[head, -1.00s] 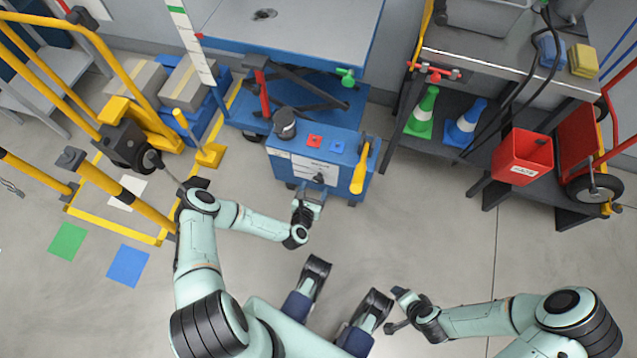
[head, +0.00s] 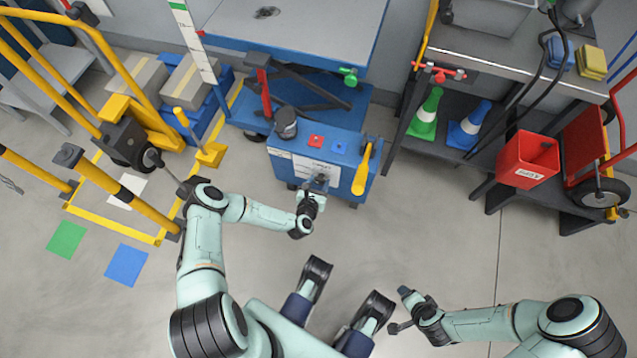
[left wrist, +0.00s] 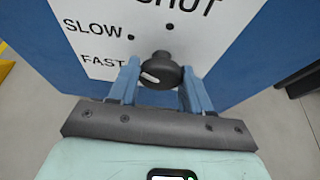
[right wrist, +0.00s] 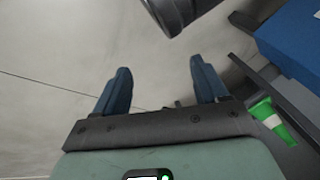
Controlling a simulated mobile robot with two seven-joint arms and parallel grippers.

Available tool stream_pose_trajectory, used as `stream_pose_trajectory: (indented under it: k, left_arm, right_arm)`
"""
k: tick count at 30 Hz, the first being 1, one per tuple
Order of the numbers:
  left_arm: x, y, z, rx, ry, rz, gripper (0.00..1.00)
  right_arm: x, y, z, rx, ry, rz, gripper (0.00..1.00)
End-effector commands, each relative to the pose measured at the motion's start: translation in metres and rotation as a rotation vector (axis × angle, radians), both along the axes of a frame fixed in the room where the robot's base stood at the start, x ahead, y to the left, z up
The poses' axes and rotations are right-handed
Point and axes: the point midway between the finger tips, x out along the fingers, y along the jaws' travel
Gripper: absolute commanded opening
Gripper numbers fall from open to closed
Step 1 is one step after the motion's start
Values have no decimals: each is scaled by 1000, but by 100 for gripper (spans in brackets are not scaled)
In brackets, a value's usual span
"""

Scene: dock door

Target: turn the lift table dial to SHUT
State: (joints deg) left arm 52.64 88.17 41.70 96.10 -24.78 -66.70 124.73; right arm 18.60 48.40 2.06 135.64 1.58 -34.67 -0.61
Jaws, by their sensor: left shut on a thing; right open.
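The black dial (left wrist: 162,70) is on the white label panel on the front of the blue lift table unit (head: 350,146). In the left wrist view it sits between the two blue fingers of my left gripper (left wrist: 158,78), which is shut on it. The dial's white mark is on its left side, toward the FAST side. The printed words SLOW, FAST and SHUT show, with SHUT above the dial and cut off by the frame top. In the head view my left gripper (head: 318,184) hides most of the dial. My right gripper (right wrist: 160,80) is open and empty over the floor.
A yellow lever (head: 362,170) is on the unit's right side, and a black knob (head: 286,123) is on its top left. Yellow rails (head: 125,195) stand at left. A red bin (head: 527,160) hangs by the workbench at right.

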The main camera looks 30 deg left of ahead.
Motion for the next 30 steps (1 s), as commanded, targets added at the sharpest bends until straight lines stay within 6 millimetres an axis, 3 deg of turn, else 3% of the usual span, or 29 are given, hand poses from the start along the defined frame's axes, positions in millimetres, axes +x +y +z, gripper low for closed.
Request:
stream_pose_trajectory:
  k: [11, 30]
  left_arm:
    - [0, -2, 0, 127, 31, -1, 18]
    - [0, -3, -2, 691, 168, -1, 18]
  right_arm:
    - [-5, 3, 5, 7, 11, 6, 73]
    - [-17, 10, 12, 24, 45, 20, 73]
